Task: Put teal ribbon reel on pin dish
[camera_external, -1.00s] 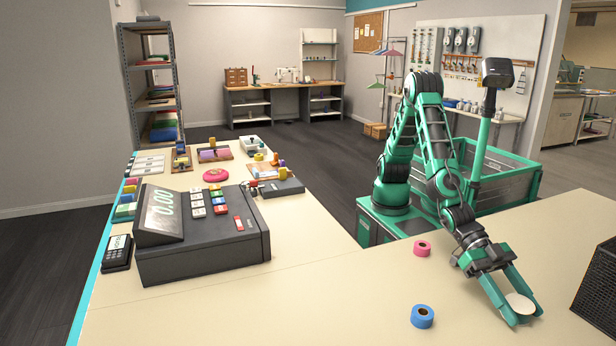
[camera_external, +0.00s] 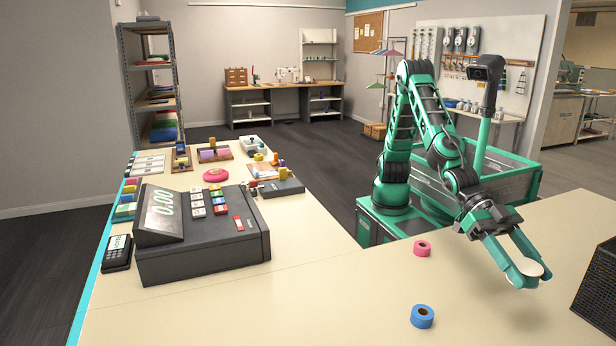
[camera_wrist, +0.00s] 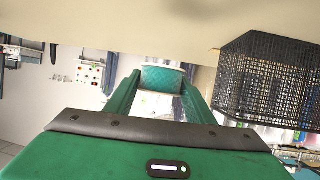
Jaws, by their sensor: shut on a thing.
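My gripper (camera_external: 530,277) is shut on a round, flat, pale-topped piece (camera_external: 531,268), which I take to be the teal ribbon reel. In the wrist view its teal side with a pale rim (camera_wrist: 162,78) shows between the fingertips. It is held above the counter at the right, apart from the surface. A round pink dish-like thing (camera_external: 215,175), perhaps the pin dish, lies on the counter far to the left, behind the till.
A pink reel (camera_external: 422,248) and a blue reel (camera_external: 422,316) lie on the counter left of my gripper. A black mesh basket (camera_external: 597,285) stands at the right edge. The till (camera_external: 200,250) and card reader (camera_external: 117,253) are at the left.

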